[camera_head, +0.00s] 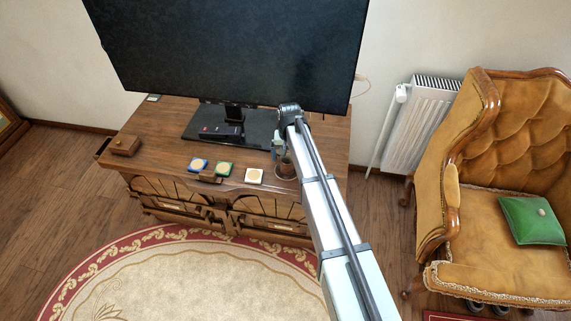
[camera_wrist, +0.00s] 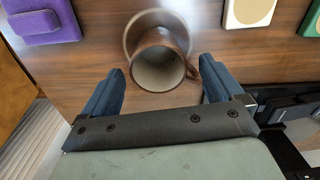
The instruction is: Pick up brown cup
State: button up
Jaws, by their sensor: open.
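The brown cup (camera_wrist: 158,58) stands on the wooden cabinet top, with its opening facing the camera and its handle on the right in the wrist view. In the head view the cup (camera_head: 286,168) is partly hidden behind my arm. My gripper (camera_wrist: 163,86) is open and empty. Its two blue fingers lie to the left and right of the cup's near side in the wrist view, and most of the cup is beyond the fingertips. I cannot tell whether the fingers touch it.
A purple block (camera_wrist: 42,20) and a cream-topped block (camera_wrist: 250,12) lie near the cup. A large monitor (camera_head: 230,50) stands behind on the cabinet (camera_head: 165,125). A small wooden box (camera_head: 125,145) is at the left. An armchair (camera_head: 500,190) stands right.

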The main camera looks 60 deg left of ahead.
aim_at(287, 161)
notch_tip(287, 161, down, 4)
jog(key=shift+r, duration=0.1)
jog(key=c, duration=1.2)
